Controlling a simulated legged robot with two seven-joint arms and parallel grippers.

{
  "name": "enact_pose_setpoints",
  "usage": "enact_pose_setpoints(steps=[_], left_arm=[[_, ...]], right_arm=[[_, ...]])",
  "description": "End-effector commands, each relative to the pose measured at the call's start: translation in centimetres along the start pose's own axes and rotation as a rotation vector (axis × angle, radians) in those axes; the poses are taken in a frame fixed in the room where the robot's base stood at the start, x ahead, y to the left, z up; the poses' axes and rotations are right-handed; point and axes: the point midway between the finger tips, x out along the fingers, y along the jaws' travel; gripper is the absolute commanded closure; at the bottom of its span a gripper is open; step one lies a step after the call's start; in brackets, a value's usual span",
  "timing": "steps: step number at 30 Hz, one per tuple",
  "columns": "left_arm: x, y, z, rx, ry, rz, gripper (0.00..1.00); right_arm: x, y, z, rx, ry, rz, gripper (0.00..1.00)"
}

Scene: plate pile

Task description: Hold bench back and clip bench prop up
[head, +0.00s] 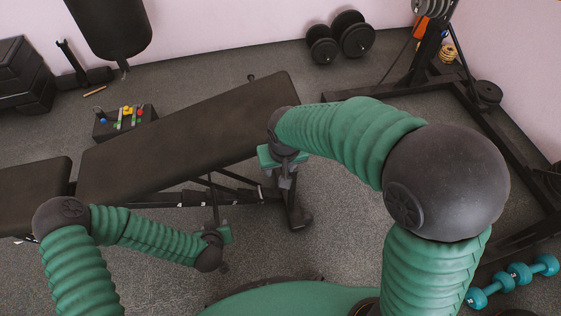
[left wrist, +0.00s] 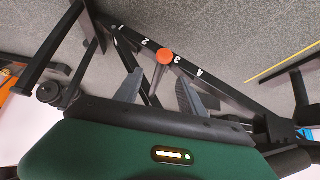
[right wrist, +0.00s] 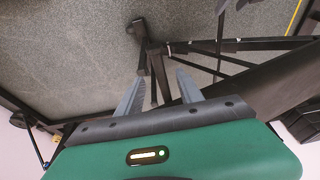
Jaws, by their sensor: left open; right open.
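The bench back (head: 185,140) is a long black pad that slopes up to the right in the head view. Its underside shows in the right wrist view (right wrist: 265,88). Under it is a black prop frame (head: 250,192). In the left wrist view a numbered bar (left wrist: 190,68) of the frame carries a round orange knob (left wrist: 165,56). My left gripper (head: 215,212) is open below the frame; its fingers (left wrist: 159,75) appear either side of the knob, contact unclear. My right gripper (head: 286,180) is open near the pad's right end; its fingers (right wrist: 158,80) hold nothing.
The bench seat (head: 32,182) is at the left. A small black box with coloured items (head: 125,120) stands behind the bench. Black dumbbells (head: 340,38) lie at the back, teal dumbbells (head: 512,278) at the lower right. A rack base (head: 500,135) runs along the right.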

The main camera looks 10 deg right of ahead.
Motion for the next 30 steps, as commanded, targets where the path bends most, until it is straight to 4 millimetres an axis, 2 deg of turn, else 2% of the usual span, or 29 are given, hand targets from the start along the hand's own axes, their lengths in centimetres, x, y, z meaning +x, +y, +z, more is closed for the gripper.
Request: enact_pose_setpoints(steps=[6, 12, 18, 25, 30], left_arm=[[0.0, 0.0, 0.0, 0.0, 0.0, 0.0, 0.53], [0.0, 0.0, 0.0, 0.0, 0.0, 0.0, 0.53], [0.0, 0.0, 0.0, 0.0, 0.0, 0.0, 0.53], [0.0, 0.0, 0.0, 0.0, 0.0, 0.0, 0.53], [0.0, 0.0, 0.0, 0.0, 0.0, 0.0, 0.53]], right_arm=[[3.3, 0.0, 0.1, 0.0, -0.003, 0.001, 0.56], [5.6, 0.0, 0.1, 0.0, -0.002, 0.001, 0.56], [6.6, 0.0, 0.0, 0.0, 0.0, 0.0, 0.56], [6.6, 0.0, 0.0, 0.0, 0.001, 0.0, 0.56], [6.6, 0.0, 0.0, 0.0, 0.0, 0.0, 0.79]])
